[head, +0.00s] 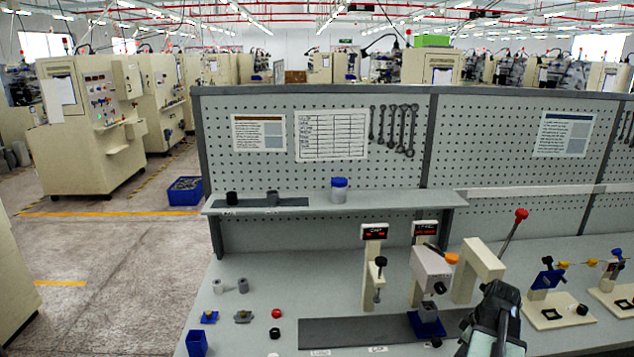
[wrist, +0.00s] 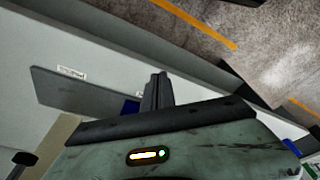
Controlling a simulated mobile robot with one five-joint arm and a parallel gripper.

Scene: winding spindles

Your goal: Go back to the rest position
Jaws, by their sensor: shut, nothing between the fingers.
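My gripper (wrist: 157,80) shows in the wrist view as two dark fingers lying together, with nothing between them. Its fingertips are over the light workbench top, and a bit of blue shows beside them. In the head view my dark arm end stands at the lower right, in front of the bench fixtures, and its fingertips cannot be made out.
A smaller clamp stand (head: 375,262) is left of the press. Small grey, blue, red and black parts lie at the bench's left, near a blue bin (head: 197,343). A shelf (head: 300,204) holds a blue-lidded jar (head: 339,190). Winding fixtures (head: 548,295) stand right.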

